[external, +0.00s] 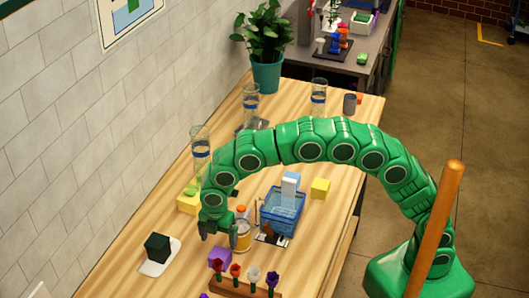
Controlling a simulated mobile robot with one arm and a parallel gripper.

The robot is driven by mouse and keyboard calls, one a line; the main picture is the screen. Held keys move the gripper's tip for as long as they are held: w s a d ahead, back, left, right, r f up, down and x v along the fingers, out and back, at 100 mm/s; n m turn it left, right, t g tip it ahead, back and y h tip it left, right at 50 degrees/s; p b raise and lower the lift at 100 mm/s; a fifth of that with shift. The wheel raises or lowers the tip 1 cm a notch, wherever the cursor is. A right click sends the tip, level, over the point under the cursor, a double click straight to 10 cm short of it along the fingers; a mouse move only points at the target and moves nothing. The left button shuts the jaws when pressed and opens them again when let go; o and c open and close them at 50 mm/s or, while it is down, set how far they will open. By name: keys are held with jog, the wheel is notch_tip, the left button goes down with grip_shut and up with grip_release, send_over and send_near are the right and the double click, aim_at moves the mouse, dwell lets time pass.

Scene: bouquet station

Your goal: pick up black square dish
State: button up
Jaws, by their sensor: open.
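My gripper (219,234) points down over the wooden table, its dark fingers apart and nothing seen between them. A dark, flat, square-looking piece (258,124) lies farther back on the table, by the base of a glass cylinder; it looks like the black square dish, but it is small and partly hidden. It is well behind my gripper, beyond the arched green arm.
A clear jar with an orange top (242,236) stands close to the right of my gripper. Glass cylinders (200,150) and a potted plant (265,72) stand farther back.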

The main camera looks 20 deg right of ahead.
aim_at(220, 252)
jog(key=shift+r, duration=2.15)
jog(key=w+d+r+m, duration=0.2)
jog(key=w+d+m, duration=0.15)
jog(key=d, duration=0.85)
jog(key=w+d+r+m, duration=0.25)
jog(key=d+m, duration=0.25)
jog(key=d, duration=0.7)
jog(key=w+d+r+m, duration=0.2)
jog(key=w+d+m, duration=0.2)
jog(key=d, duration=0.8)
jog(key=s+d+f+m+g, duration=0.1)
jog(key=s+d+m, duration=0.6)
jog(key=d, duration=0.6)
jog(key=s+d+f+m, duration=0.2)
jog(key=s+d+m, duration=0.5)
jog(key=s+d, duration=0.5)
jog(key=shift+s+d+g, duration=0.15)
jog(key=shift+d+g, duration=0.25)
jog(key=shift+d, duration=0.35)
jog(key=shift+o, duration=0.8)
jog(key=shift+s+d+f+m, duration=0.15)
jog(key=shift+s+f+m, duration=0.1)
jog(key=shift+s, duration=0.15)
